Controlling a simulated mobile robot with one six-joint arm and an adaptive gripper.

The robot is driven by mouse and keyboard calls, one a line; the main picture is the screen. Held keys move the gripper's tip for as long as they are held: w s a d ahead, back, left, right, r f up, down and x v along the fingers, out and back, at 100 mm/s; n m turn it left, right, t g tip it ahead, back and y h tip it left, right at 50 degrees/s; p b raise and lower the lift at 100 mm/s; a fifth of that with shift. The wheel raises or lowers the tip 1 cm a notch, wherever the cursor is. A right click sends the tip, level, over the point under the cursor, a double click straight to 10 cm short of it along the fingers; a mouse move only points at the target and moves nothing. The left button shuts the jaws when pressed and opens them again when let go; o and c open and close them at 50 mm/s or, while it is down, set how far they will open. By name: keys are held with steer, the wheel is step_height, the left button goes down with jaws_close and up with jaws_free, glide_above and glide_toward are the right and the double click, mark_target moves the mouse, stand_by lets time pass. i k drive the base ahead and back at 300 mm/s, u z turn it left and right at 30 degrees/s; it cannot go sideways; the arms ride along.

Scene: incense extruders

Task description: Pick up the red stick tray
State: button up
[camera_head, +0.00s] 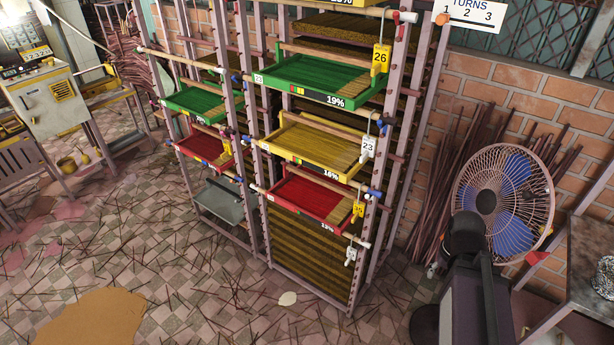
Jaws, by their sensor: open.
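Two red trays show on the rack. The nearer red tray (289,203) is in the right bay, below a yellow tray (313,146). Its front edge carries a small coloured mark and a white percentage label too small to read surely. Some brown sticks lie at its right end, and much of its red floor is bare. A yellow tag hangs at its right corner. The other red tray (203,148) is in the left bay, below a small green tray and above a grey one. My gripper is not in view, and neither red tray is seen held.
The pink-grey rack (262,222) has bars around the trays. A large green tray (318,80) marked 19% is above. A fan (503,200) and a side table (592,262) stand at right. A machine (45,98) stands at left. Loose sticks litter the tiled floor (190,292).

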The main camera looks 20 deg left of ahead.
mark_target(321, 200)
steer(key=u, duration=1.15)
steer(key=k, duration=1.3)
steer(key=z, duration=0.35)
steer(key=i, duration=1)
steer(key=u, duration=0.1)
